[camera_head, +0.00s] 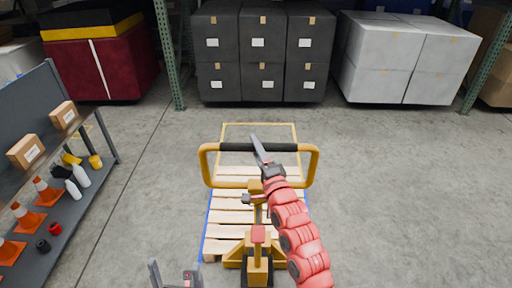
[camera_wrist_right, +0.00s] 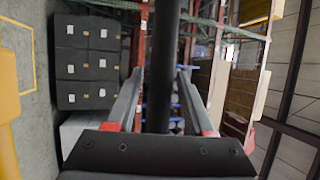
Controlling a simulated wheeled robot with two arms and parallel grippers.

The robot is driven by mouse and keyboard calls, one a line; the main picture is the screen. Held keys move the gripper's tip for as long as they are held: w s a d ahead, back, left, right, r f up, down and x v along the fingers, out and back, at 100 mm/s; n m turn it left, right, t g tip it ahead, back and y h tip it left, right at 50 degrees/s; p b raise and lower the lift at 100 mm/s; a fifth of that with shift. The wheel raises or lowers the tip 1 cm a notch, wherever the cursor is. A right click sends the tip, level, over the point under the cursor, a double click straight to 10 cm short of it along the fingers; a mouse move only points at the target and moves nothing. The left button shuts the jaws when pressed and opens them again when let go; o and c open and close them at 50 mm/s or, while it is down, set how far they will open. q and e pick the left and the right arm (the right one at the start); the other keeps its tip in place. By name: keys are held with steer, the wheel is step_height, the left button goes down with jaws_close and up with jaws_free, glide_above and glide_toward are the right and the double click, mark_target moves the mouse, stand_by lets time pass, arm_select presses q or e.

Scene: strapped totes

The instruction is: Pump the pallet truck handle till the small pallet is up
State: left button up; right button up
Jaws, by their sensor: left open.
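The yellow pallet truck (camera_head: 257,265) stands in the middle, with its loop handle (camera_head: 205,165) raised toward me. The handle's top bar has a black grip (camera_head: 235,147), which also crosses the right wrist view (camera_wrist_right: 163,60). The small wooden pallet (camera_head: 228,217) lies under the handle, over the truck's forks; its height off the floor is hard to tell. My right gripper (camera_head: 258,150) is at the black grip. Its fingers stand on both sides of the bar, with gaps showing. My left gripper (camera_head: 175,272) is open and empty at the bottom edge, left of the truck.
A blue line (camera_head: 205,228) edges the pallet's floor spot; a yellow floor outline (camera_head: 260,124) lies beyond. A grey shelf (camera_head: 75,205) with cones, bottles and boxes stands at left. Black totes (camera_head: 262,50), white totes (camera_head: 405,60) and a red load (camera_head: 100,70) line the back. The right floor is clear.

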jaws_close()
stand_by(1.2)
